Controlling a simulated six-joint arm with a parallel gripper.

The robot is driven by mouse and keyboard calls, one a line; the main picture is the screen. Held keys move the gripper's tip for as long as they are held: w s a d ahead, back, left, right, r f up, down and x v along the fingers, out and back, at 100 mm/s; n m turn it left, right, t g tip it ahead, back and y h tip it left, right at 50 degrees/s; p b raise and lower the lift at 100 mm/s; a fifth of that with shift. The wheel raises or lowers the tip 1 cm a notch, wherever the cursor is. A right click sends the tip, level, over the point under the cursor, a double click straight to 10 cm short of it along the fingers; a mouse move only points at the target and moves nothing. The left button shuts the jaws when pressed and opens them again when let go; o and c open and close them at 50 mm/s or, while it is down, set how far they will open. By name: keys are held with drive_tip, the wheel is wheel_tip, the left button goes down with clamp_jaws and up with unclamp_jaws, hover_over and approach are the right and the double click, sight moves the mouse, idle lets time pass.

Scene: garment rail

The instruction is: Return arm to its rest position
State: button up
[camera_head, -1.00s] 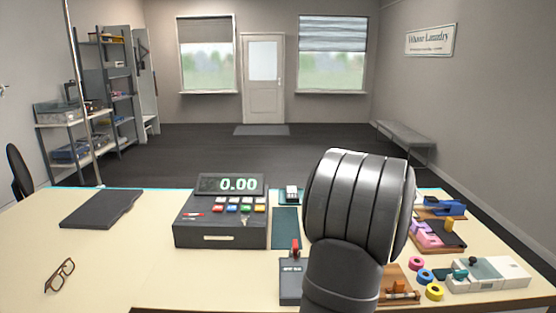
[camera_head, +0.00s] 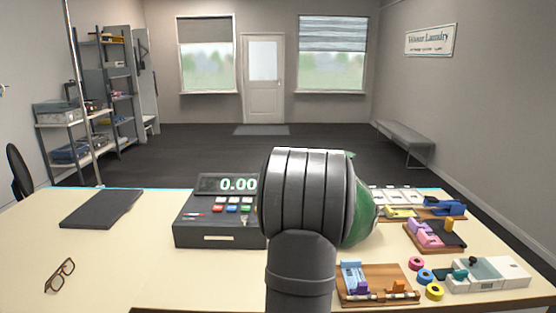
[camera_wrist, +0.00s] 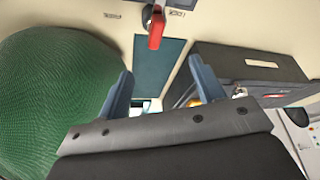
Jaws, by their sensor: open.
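My arm stands upright in the middle of the head view, and its wide ribbed grey link hides my gripper there. In the wrist view my gripper (camera_wrist: 163,88) shows two blue fingers spread apart. Nothing is held between them; a dark teal mat (camera_wrist: 158,62) on the counter shows beyond. A large green mesh-textured rounded thing (camera_wrist: 50,95) fills the left of the wrist view. Green also shows behind my arm's right side in the head view (camera_head: 362,212). I cannot tell what it is.
A cash register (camera_head: 220,222) stands left of my arm. A red-handled device (camera_wrist: 156,28) is near the top of the wrist view. A wooden board (camera_head: 372,284), tape rolls (camera_head: 425,276) and small tools crowd the right. A black folder (camera_head: 100,208) and glasses (camera_head: 60,275) lie left.

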drive_tip(key=shift+w+a, duration=0.15)
drive_tip(key=shift+a, duration=0.75)
